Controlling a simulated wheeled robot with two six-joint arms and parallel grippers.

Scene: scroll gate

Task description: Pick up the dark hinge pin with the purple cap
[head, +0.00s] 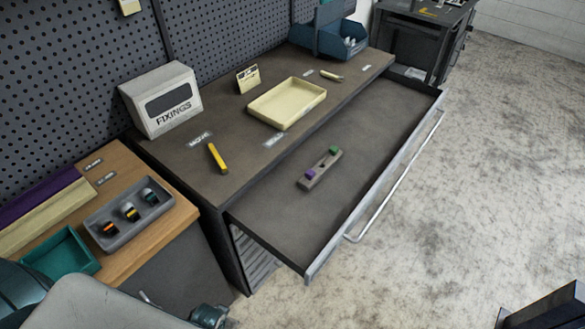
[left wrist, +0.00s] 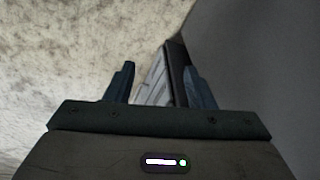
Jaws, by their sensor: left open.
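A small purple cap (head: 311,174) shows at the near end of a grey-brown block (head: 321,170) in the open drawer (head: 275,220). A green cap (head: 334,150) is at the block's far end. The dark pin under the purple cap is too small to make out. My left gripper (left wrist: 159,78) is open and empty in the left wrist view, with pale floor and a dark cabinet-like surface beyond its fingers. Its fingers cannot be made out in the head view, and it is well away from the block.
The drawer has a raised front edge and a long handle (head: 395,180). The worktop above holds a yellow tray (head: 287,103), a FIXINGS box (head: 162,98) and a yellow-handled tool (head: 217,158). A grey tray (head: 131,235) with banded pieces sits left. The drawer floor around the block is clear.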

